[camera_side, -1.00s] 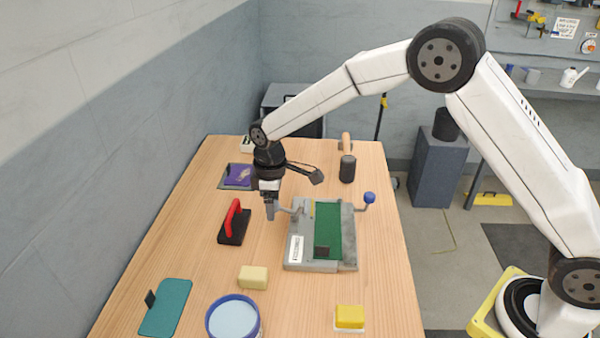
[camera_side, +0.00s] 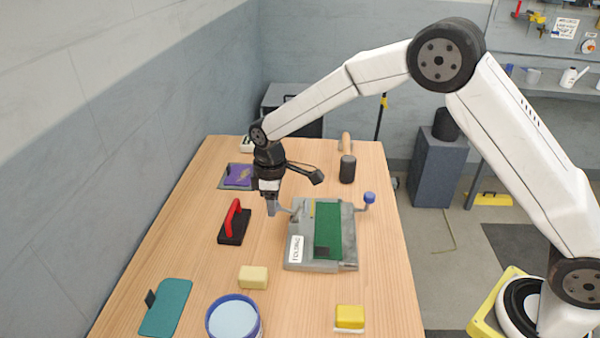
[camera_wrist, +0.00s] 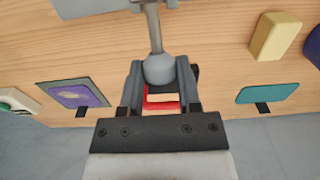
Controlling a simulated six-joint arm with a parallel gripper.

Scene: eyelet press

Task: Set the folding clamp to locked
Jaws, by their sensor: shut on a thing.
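The folding clamp (camera_side: 297,262) is a grey base with a label reading "FOLDING" and a green pad (camera_side: 328,225), standing on the wooden table. A short grey lever (camera_side: 286,210) sticks out of its left side; it ends in a grey ball (camera_wrist: 159,68). My gripper (camera_side: 272,208) is at this lever's end, left of the base. In the wrist view my gripper (camera_wrist: 160,82) has its two fingers closed on either side of the ball. On the right side a second lever carries a blue knob (camera_side: 369,197). The ball is mostly hidden in the side view.
A red-handled black block (camera_side: 234,224) stands left of my gripper. A purple piece (camera_side: 238,175) lies behind it, and a black-headed tool (camera_side: 347,168) behind the clamp. In front are a cream block (camera_side: 253,277), a blue-rimmed bowl (camera_side: 233,318), a yellow block (camera_side: 350,317) and a teal mat (camera_side: 166,308).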

